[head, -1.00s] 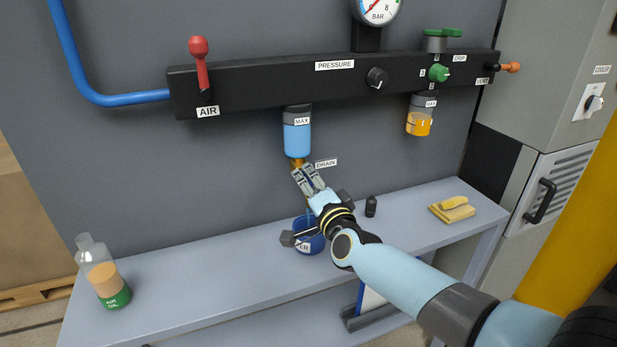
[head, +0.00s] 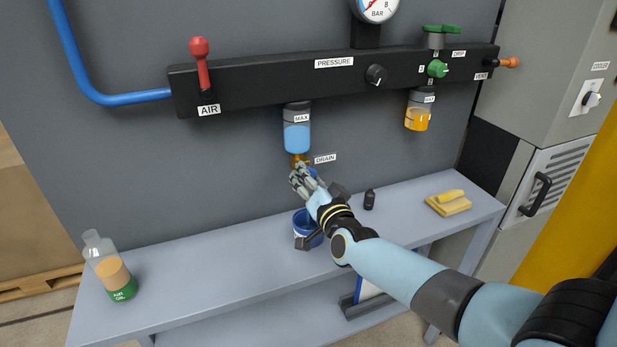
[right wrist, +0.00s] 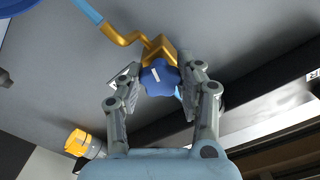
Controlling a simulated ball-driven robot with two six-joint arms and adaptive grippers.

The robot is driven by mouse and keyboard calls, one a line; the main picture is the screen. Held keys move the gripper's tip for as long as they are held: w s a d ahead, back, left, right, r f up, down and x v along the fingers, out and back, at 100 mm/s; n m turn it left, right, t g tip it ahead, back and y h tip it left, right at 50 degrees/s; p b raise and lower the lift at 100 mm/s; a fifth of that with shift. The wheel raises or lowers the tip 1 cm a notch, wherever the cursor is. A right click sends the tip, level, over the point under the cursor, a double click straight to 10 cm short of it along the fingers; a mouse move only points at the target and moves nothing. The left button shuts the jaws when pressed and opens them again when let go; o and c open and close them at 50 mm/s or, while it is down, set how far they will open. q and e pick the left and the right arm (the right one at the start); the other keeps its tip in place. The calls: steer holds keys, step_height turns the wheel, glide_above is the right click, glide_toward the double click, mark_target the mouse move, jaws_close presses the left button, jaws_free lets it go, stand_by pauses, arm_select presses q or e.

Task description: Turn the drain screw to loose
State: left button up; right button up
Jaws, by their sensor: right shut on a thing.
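The drain screw is a blue lobed knob (right wrist: 160,78) with a white mark, on a brass fitting (right wrist: 160,46) under the clear bowl (head: 297,136) marked MAX. My right gripper (right wrist: 164,84) has its two fingers on either side of the knob, shut on it. In the head view my right gripper (head: 300,176) is just below the bowl, beside the DRAIN label (head: 325,158), and hides most of the knob. A light blue stream (right wrist: 88,10) leaves the brass spout toward the blue bucket (head: 301,226). Blue liquid stands partway up the bowl. My left gripper is not in view.
The black manifold (head: 255,82) runs above, with the red-knobbed AIR lever (head: 200,62). An oil bottle (head: 110,270) stands at the bench's left. A small black bottle (head: 369,199) and yellow cloth (head: 448,204) lie right of my arm. The bench between is clear.

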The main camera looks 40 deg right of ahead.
steer(key=shift+f, duration=0.15)
steer(key=o, duration=1.2)
steer(key=shift+s, duration=0.15)
steer(key=v, duration=1.1)
steer(key=shift+s+a, duration=0.2)
steer(key=shift+s, duration=0.15)
